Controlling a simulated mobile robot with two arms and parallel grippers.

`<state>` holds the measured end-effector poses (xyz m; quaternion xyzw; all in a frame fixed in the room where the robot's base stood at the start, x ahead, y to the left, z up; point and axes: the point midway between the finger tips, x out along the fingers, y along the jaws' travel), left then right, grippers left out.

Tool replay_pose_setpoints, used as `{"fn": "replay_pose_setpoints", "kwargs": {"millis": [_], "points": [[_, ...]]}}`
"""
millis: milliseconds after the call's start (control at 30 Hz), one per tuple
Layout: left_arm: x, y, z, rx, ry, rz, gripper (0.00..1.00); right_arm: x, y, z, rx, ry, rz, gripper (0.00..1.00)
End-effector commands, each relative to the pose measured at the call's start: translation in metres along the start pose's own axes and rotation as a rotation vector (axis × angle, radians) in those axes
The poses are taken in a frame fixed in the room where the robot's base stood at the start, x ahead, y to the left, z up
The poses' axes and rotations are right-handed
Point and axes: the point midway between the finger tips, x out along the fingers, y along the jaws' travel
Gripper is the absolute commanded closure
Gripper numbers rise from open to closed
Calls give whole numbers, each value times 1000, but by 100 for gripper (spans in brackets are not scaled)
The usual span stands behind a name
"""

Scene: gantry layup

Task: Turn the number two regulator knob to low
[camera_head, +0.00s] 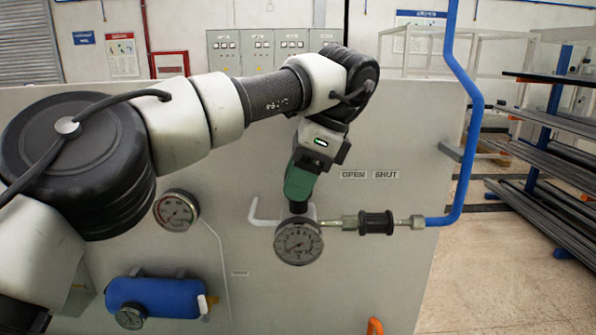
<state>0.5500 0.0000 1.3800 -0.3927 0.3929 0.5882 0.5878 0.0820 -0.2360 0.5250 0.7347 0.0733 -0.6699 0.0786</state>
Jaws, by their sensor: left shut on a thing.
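My left gripper (299,201) reaches down from my arm to the grey panel (400,255), just above a round pressure gauge (298,241). It is shut on a small dark knob at the regulator fitting; the gripper largely hides the knob. I cannot read a number or a low mark there. A bent white lever or tube (262,217) sticks out left of the fitting. My right gripper is not in view.
Another gauge (176,210) is on the panel at left. A blue cylinder (160,297) with a small gauge (131,316) is below it. OPEN and SHUT labels (370,174) are right of the gripper. An orange handle (375,326) shows at the bottom. Metal racks (545,160) stand at right.

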Motion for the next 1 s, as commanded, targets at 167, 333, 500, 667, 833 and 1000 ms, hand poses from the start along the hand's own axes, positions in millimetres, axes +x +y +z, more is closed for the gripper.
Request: {"fn": "replay_pose_setpoints", "kwargs": {"millis": [167, 333, 500, 667, 833, 1000], "points": [[-4, -1, 3, -21, 4, -1, 80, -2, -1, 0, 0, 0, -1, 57], [-3, -1, 3, -23, 3, 0, 80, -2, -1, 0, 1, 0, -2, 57], [-3, -1, 3, -23, 3, 0, 54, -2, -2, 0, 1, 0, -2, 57], [-2, -1, 2, -20, 2, 1, 30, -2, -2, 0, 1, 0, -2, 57], [-1, 0, 1, -17, 1, 3, 30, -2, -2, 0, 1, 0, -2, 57], [-5, 0, 1, -15, 1, 4, 30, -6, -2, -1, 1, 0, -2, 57]]}}
